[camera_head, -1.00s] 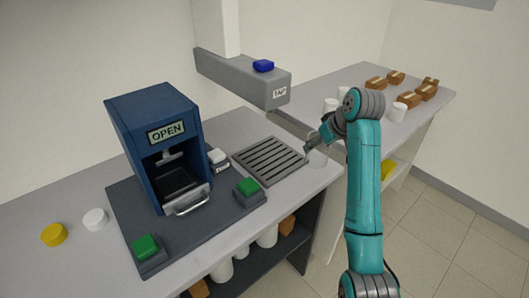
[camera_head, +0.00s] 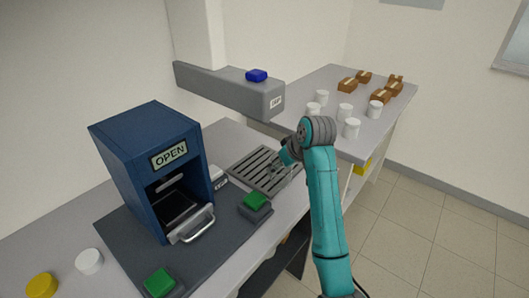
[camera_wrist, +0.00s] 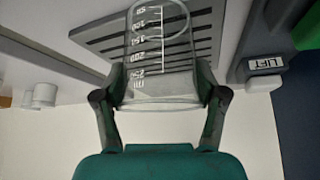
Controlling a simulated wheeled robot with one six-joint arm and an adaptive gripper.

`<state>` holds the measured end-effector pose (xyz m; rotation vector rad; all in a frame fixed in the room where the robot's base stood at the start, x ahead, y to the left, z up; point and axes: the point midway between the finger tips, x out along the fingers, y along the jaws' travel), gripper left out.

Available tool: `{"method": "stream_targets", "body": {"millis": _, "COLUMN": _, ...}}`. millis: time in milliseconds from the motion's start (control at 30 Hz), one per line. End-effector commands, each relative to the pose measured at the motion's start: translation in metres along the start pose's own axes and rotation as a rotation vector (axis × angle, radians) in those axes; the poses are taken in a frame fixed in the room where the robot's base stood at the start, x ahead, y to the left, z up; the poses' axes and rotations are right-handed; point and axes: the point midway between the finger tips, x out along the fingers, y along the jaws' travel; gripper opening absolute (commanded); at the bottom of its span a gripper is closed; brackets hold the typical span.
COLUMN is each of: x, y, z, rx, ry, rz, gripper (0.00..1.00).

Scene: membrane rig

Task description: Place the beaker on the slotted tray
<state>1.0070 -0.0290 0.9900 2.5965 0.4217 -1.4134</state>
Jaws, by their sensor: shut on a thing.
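The clear beaker (camera_wrist: 160,58) with white volume marks is in the wrist view, between the two fingers of my gripper (camera_wrist: 160,88). My gripper is shut on its sides. The slotted tray (camera_head: 240,166) is a grey slatted plate on the counter under the tap arm. It also shows behind the beaker in the wrist view (camera_wrist: 105,45). In the head view my gripper (camera_head: 283,163) is over the right part of the tray, and the beaker is hard to make out there. I cannot tell whether the beaker's base touches the slats.
The grey tap arm (camera_head: 235,93) with a blue button (camera_head: 257,75) overhangs the tray. A blue machine (camera_head: 150,170) marked OPEN stands left, with green buttons (camera_head: 256,201) nearby. White cups (camera_head: 345,111) and brown blocks (camera_head: 380,93) sit on the far counter.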

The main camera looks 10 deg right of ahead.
Motion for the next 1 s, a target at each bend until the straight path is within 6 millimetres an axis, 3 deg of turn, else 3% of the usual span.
{"method": "stream_targets", "body": {"millis": 200, "x": 0.022, "y": 0.0, "z": -0.036, "rx": -0.001, "ry": -0.001, "rz": 0.0, "gripper": 0.34}}
{"method": "stream_targets", "body": {"millis": 633, "x": 0.046, "y": 0.0, "z": -0.073, "rx": -0.001, "ry": 0.0, "rz": -0.001, "gripper": 0.34}}
{"method": "stream_targets", "body": {"millis": 1000, "x": 0.052, "y": 0.0, "z": -0.076, "rx": 0.0, "ry": 0.0, "rz": 0.0, "gripper": 0.34}}
